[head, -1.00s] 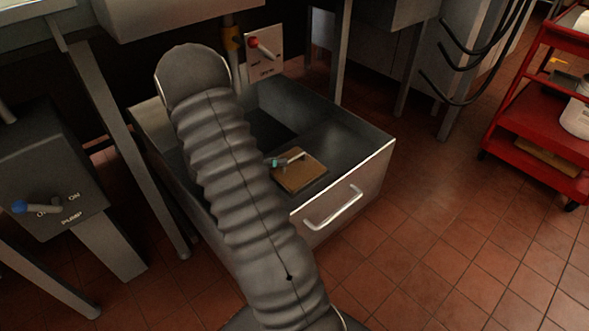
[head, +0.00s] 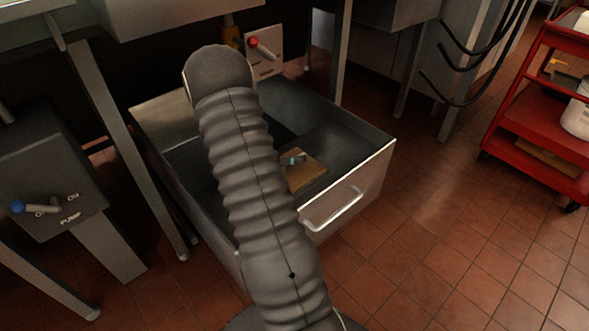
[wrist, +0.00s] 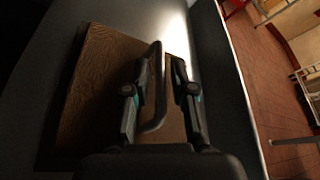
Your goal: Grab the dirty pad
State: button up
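The dirty pad (head: 308,175) is a brown, flat, rectangular block lying in the open metal drawer (head: 375,160). It also shows in the wrist view (wrist: 100,75), with a grey metal bar handle (wrist: 157,60) standing over it. My gripper (wrist: 161,72) is open, with one finger on each side of the handle and gaps visible between. In the head view, only the teal-marked fingertips (head: 293,160) show over the pad; my arm hides the rest of the gripper and the pad's left part.
The drawer's walls surround the pad, and its front has a bar handle (head: 335,210). A panel with a red-knobbed lever (head: 262,48) stands behind. A pump switch box (head: 45,180) is at left, a red cart (head: 545,125) at right. Tiled floor between drawer and cart is clear.

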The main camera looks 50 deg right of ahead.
grip_shut()
jog(key=shift+r, duration=0.15)
